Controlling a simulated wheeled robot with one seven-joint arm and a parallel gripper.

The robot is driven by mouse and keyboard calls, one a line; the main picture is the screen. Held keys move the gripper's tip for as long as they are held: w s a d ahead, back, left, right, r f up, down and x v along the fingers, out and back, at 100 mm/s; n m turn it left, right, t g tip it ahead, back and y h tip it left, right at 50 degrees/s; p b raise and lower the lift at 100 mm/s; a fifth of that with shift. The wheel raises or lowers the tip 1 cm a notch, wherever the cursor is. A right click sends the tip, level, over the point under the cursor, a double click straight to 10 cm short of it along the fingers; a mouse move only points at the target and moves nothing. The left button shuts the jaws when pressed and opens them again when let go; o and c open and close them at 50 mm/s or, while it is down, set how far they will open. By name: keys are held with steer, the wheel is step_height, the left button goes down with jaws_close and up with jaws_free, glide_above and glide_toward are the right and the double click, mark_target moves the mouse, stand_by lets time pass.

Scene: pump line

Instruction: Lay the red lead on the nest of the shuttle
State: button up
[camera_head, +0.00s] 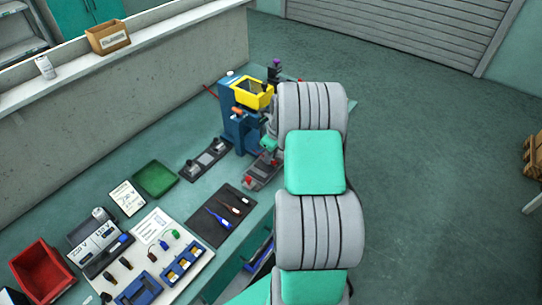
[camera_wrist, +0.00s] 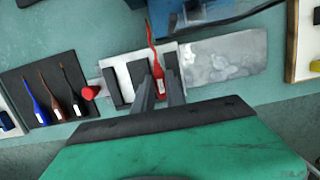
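The red lead (camera_wrist: 158,73) is upright in the wrist picture, its thin wavy wire running toward the top. My gripper (camera_wrist: 160,92) has one finger on each side of the lead's body and appears shut on it. The lead is over the pale shuttle (camera_wrist: 121,73) with its dark raised nest blocks; whether it touches them I cannot tell. In the head view the shuttle (camera_head: 262,172) is partly hidden by my arm, and the gripper tip and red lead cannot be made out clearly.
A dark mat (camera_wrist: 47,92) left of the shuttle holds blue, brown and black leads. A red knob (camera_wrist: 90,92) sits at the shuttle's left end, a bare metal plate (camera_wrist: 225,58) to the right. A blue press with a yellow guard (camera_head: 253,93) stands behind the shuttle.

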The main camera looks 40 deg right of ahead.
steer(key=o, duration=0.5)
steer(key=shift+s+a+f, duration=0.15)
steer(key=shift+s+f, duration=0.05)
steer(key=shift+f, duration=0.3)
steer(key=shift+c, duration=0.2)
steer(key=shift+o, duration=0.3)
steer(key=shift+a, duration=0.1)
steer(key=shift+s+f, duration=0.1)
steer(key=shift+a, duration=0.1)
steer(key=shift+c, duration=0.7)
steer(key=shift+o, duration=0.2)
steer(key=r+p, duration=0.2)
steer(key=r, duration=0.1)
steer(key=r+p, duration=0.1)
steer(key=shift+w+d+r, duration=0.2)
steer(key=shift+d, duration=0.05)
steer(key=shift+w+r+p, duration=0.1)
steer(key=shift+r+p, duration=1.15)
steer(key=shift+r, duration=0.7)
